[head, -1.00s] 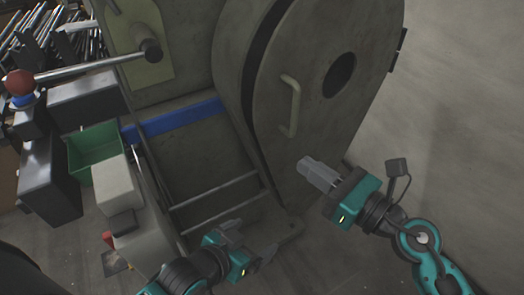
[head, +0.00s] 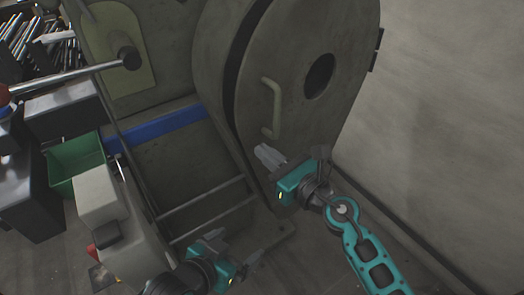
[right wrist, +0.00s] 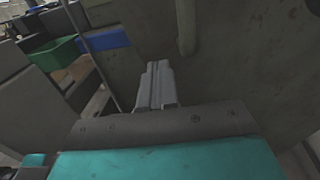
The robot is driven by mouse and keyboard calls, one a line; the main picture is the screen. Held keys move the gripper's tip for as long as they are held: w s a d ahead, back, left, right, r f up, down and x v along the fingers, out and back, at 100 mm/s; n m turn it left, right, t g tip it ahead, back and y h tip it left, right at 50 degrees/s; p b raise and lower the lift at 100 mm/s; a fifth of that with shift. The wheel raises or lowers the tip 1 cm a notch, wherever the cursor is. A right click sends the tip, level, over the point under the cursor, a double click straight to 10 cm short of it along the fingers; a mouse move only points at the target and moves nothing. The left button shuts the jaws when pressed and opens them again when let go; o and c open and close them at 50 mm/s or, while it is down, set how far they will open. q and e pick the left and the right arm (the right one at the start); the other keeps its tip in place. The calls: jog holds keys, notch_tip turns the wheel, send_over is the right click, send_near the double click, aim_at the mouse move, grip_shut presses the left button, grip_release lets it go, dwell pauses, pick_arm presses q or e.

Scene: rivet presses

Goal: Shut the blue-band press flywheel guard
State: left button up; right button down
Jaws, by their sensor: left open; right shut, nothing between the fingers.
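The flywheel guard (head: 335,120) is a large grey rounded door with a round hole and a pale bar handle (head: 276,105). A dark gap runs along its left edge, between it and the press housing, so it looks slightly ajar. The press carries a blue band (head: 165,124). My right gripper (head: 264,153) is shut and empty, just below the handle's lower end, in front of the guard; contact is unclear. In the right wrist view its closed fingers (right wrist: 155,82) point toward the handle (right wrist: 186,27). My left gripper (head: 236,248) is open and empty, low near the press base.
A green bin (head: 76,163) and dark boxes stand at the left. A lever (head: 70,76) with a dark knob crosses the upper left. Rails (head: 205,210) cross the press front. A plain wall (head: 450,120) rises at the right.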

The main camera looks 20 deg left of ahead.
jog(key=shift+x, duration=0.85)
jog(key=shift+a, duration=0.1)
